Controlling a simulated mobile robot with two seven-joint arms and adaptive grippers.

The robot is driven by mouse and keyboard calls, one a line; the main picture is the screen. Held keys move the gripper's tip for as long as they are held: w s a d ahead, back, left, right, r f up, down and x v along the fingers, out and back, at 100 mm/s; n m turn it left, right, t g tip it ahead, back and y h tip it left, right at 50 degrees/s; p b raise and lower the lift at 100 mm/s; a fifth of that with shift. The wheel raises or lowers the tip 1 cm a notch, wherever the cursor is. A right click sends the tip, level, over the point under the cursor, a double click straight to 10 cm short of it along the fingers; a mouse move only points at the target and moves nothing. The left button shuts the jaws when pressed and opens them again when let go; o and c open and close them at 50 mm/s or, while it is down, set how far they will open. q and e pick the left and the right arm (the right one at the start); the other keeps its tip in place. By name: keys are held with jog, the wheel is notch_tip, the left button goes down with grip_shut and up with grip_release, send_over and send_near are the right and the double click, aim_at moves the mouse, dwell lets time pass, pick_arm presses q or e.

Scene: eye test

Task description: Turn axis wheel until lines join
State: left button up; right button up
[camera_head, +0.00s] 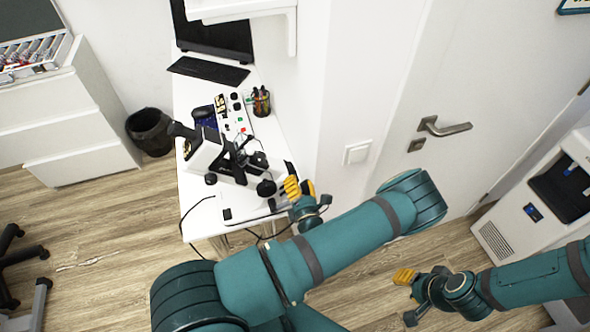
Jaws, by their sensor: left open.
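A white and black eye-test instrument (204,150) stands on the white table, with its black eyepiece end at the upper left. Black round knobs sit on its right part, one of them (266,188) at the lower right, close to my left gripper. I cannot tell which round part is the axis wheel, and the lines do not show. My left gripper (299,188), with yellow finger pads, is open just right of that knob, apart from the instrument as far as I can see. My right gripper (405,290) is over the floor at the lower right, far from the instrument; its jaw gap is unclear.
The white table (205,217) also bears a keyboard (208,71), a monitor (222,35), a control panel (236,118) and a pen holder (261,101). A wall and door (470,60) stand right. A bin (150,131) stands left. Cables hang off the table's front.

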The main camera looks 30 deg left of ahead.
pick_arm(q)
jog(key=v, duration=0.5)
jog(key=shift+s+d, duration=0.1)
jog(key=shift+s, duration=0.05)
